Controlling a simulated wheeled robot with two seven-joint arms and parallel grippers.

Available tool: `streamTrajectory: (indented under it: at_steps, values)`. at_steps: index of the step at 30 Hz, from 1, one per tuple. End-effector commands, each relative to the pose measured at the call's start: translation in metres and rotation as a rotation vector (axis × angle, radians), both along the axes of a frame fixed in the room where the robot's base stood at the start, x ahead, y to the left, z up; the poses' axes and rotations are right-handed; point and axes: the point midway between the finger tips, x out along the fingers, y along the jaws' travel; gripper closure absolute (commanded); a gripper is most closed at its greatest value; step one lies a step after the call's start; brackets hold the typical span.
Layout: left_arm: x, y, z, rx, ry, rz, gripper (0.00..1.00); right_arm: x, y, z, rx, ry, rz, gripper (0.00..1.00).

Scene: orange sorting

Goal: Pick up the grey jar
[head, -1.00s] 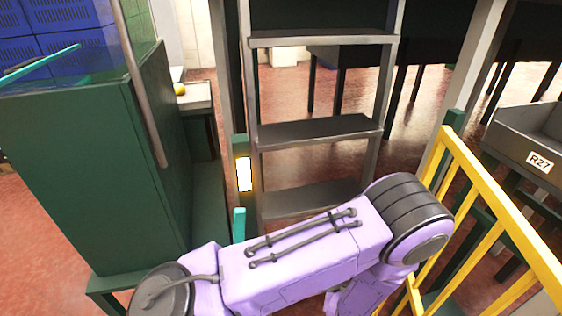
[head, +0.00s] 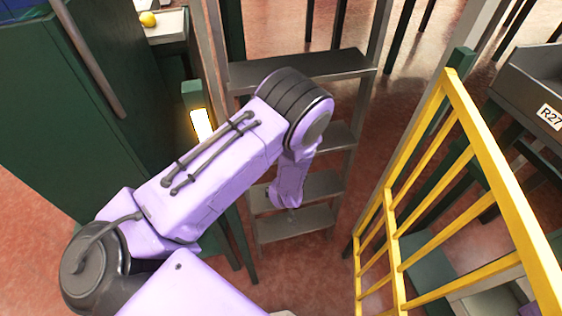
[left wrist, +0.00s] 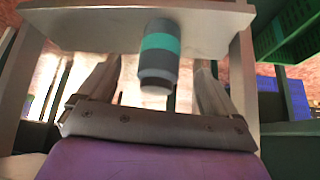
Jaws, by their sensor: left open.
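The grey jar (left wrist: 158,70) shows in the left wrist view, a dark grey cylinder with a teal band. It appears to be at a pale step (left wrist: 80,30) of the step ladder, upper middle of that view. My left gripper (left wrist: 157,88) is open, one finger on either side of the jar in the picture. Gaps show between jar and fingers; I cannot tell whether the jar is within their reach. In the head view the jar cannot be made out, and my lilac left arm reaches down in front of the ladder. My right gripper is not in view.
The grey step ladder (head: 300,72) stands in the middle. A yellow railing (head: 480,165) is close on the right, beside a grey bin marked R27 (head: 530,90). A dark green cabinet (head: 50,120) is on the left. A yellow fruit (head: 148,19) lies on a ledge behind.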

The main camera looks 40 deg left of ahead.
Motion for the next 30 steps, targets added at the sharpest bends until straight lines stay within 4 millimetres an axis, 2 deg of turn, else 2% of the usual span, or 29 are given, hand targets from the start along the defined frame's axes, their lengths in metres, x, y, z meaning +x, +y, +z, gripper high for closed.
streamTrajectory:
  at_steps: [5,9,13,21,23,27,30]
  values:
    - [0.015,0.013,0.0,0.0,0.0,0.003,0.07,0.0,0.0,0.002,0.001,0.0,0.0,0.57]
    - [0.036,0.031,0.0,0.001,0.0,0.003,0.07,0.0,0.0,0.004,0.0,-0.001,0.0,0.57]
    - [0.043,0.036,-0.022,0.0,0.003,0.001,0.07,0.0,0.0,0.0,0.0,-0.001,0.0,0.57]
    - [0.046,0.038,-0.026,0.001,0.002,0.001,0.07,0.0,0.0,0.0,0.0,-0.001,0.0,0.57]
    - [0.046,0.038,-0.026,0.001,0.002,0.001,0.24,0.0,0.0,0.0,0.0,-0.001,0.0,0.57]
    - [0.046,0.038,-0.026,0.001,0.002,0.001,0.69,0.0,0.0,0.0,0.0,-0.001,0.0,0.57]
    - [0.046,0.038,-0.025,0.001,0.001,0.001,0.71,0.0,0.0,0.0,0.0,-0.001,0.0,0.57]
